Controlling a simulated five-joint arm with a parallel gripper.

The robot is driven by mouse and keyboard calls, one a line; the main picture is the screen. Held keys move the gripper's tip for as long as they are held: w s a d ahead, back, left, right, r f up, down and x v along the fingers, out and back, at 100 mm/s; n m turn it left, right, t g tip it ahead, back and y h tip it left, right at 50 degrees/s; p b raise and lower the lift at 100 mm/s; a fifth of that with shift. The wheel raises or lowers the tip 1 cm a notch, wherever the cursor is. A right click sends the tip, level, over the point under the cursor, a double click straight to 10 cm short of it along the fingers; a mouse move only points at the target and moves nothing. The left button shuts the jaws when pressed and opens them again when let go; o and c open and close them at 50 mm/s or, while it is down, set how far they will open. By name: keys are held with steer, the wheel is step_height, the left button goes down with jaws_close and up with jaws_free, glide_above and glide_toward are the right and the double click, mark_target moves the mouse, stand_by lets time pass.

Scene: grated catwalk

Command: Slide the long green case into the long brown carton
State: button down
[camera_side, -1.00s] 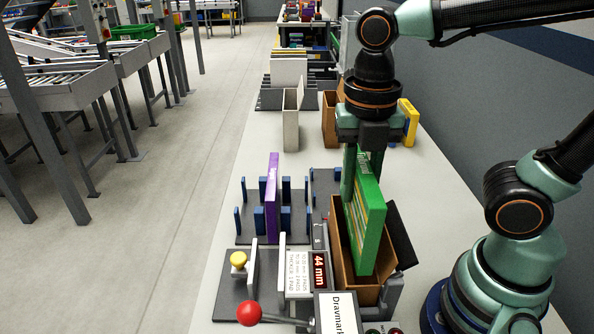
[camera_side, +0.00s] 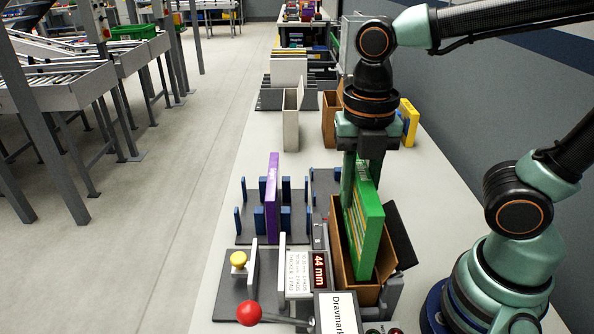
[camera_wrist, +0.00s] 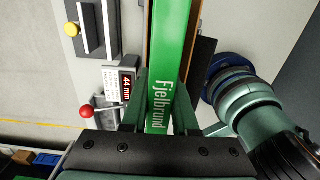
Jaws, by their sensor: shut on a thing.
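The long green case (camera_side: 367,237) stands on edge, with its lower part between the walls of the open-topped long brown carton (camera_side: 389,262). Its upper part rises above the rim; how deep its bottom reaches is hidden. My gripper (camera_side: 361,178) is above the carton, shut on the case's upper far part, one finger on each side. In the wrist view the green case (camera_wrist: 170,60) shows its lettered top edge between my fingers (camera_wrist: 160,108), and a strip of the brown carton (camera_wrist: 194,55) runs alongside it.
Left of the carton, a purple case (camera_side: 272,195) stands in a rack with blue posts (camera_side: 241,220). A red-knobbed lever (camera_side: 249,313), a yellow button (camera_side: 238,260) and a 44 mm display (camera_side: 319,271) are in front. A second brown carton (camera_side: 329,118) and a yellow case (camera_side: 409,122) stand behind.

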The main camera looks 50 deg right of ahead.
steer(key=shift+f, duration=2.65)
steer(key=c, duration=0.6)
jaws_free()
steer(key=shift+s+f, duration=0.1)
steer(key=shift+s, duration=0.05)
steer(key=shift+r, duration=3.6)
